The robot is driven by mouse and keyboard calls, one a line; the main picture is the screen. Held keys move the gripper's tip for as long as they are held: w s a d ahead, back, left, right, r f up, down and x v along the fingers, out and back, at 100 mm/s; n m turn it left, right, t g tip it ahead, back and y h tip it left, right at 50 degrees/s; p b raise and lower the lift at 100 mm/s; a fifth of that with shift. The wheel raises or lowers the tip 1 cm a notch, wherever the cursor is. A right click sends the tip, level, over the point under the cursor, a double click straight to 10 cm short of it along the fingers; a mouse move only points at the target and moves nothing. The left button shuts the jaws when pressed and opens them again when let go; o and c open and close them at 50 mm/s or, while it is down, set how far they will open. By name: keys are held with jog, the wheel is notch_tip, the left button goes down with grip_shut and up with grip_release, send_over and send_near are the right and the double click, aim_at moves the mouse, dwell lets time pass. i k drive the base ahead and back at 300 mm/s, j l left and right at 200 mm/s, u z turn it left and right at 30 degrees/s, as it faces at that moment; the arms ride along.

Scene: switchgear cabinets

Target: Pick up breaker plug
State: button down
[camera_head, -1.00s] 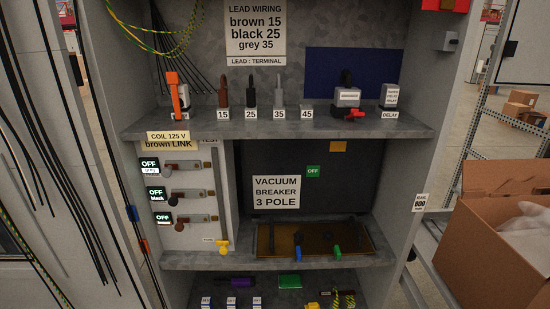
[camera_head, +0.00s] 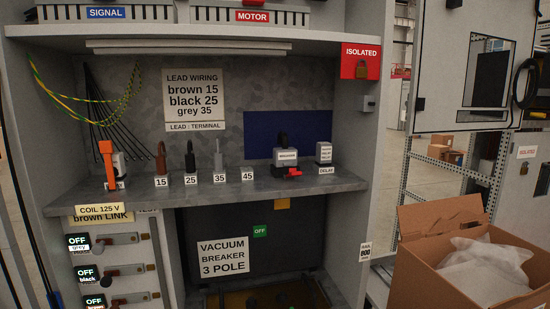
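On the upper shelf, right of centre, stands a grey block with a black knob on top, a white label and a red lever at its lower right, which looks like the breaker plug (camera_head: 286,162). Its label is too small to read with certainty. It stands upright in front of a dark blue panel. My gripper is not in view, and nothing is seen touching the block.
The delay block (camera_head: 324,153) stands just right of it. Numbered leads (camera_head: 190,160) and an orange-handled device (camera_head: 107,160) stand to the left. Side walls and a top ledge (camera_head: 180,32) bound the shelf (camera_head: 225,195). A cardboard box (camera_head: 420,262) stands lower right.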

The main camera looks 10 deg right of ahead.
aim_at(284, 156)
jog(key=i+j, duration=0.15)
jog(key=j, duration=0.2)
jog(key=i+j, duration=0.15)
jog(key=j, duration=0.2)
jog(key=i+j+u, duration=0.1)
jog(key=j, duration=0.25)
jog(key=i+j, duration=0.2)
jog(key=j, duration=0.15)
